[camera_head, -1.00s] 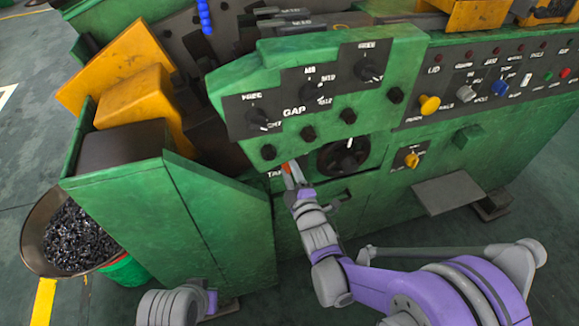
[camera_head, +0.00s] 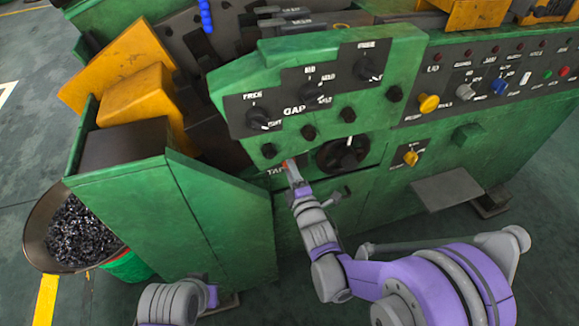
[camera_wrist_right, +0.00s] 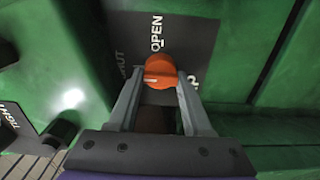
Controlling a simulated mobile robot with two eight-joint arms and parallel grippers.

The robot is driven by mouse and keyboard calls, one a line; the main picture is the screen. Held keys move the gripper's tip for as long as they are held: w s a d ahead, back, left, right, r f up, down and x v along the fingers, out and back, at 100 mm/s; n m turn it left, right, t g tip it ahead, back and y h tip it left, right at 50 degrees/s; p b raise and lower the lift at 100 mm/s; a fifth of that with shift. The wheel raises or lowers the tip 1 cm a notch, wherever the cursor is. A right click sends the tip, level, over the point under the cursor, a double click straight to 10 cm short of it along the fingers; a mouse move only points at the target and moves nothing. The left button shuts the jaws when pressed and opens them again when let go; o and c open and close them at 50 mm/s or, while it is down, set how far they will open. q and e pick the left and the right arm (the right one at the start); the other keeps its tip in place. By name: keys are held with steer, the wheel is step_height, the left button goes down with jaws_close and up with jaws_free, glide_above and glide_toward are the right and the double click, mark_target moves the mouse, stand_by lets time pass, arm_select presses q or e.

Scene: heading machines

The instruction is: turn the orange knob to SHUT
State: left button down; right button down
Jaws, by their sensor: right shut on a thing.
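The orange knob (camera_wrist_right: 160,70) sits on a dark label plate (camera_wrist_right: 190,38) in the right wrist view. OPEN is printed above it and SHUT, partly hidden, to its left. The knob's white mark points left, roughly toward the SHUT side. My right gripper (camera_wrist_right: 160,78) is shut on the knob, with one finger on each side. In the head view only a sliver of the knob (camera_head: 285,164) shows past my right gripper (camera_head: 289,169), below the GAP panel.
The GAP panel (camera_head: 292,110) with several black knobs overhangs just above. A black handwheel (camera_head: 329,160) is close right of my gripper. A yellow knob (camera_head: 411,158) is farther right. A green cabinet (camera_head: 215,215) stands left, beside a bin of dark metal parts (camera_head: 75,235).

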steer(key=shift+c, duration=1.6)
jaws_free()
steer(key=v, duration=1.1)
steer(key=s+d+f+m+g+h, duration=0.3)
steer(key=s+d+m+g+h, duration=0.25)
steer(key=d+m, duration=0.5)
steer(key=s+d+f+m+g, duration=0.1)
steer(key=s+d+m+g, duration=0.1)
steer(key=s+m+g, duration=0.35)
steer(key=s+d+f+m+g, duration=0.1)
steer(key=s+d+m+g, duration=0.1)
steer(key=s+m, duration=0.6)
step_height(320, 180, up, 14)
steer(key=n+t+p, duration=0.1)
steer(key=n+p, duration=0.1)
steer(key=p, duration=1)
steer(key=shift+w+f+n, duration=0.2)
steer(key=shift+w+n, duration=0.1)
steer(key=shift+w, duration=0.15)
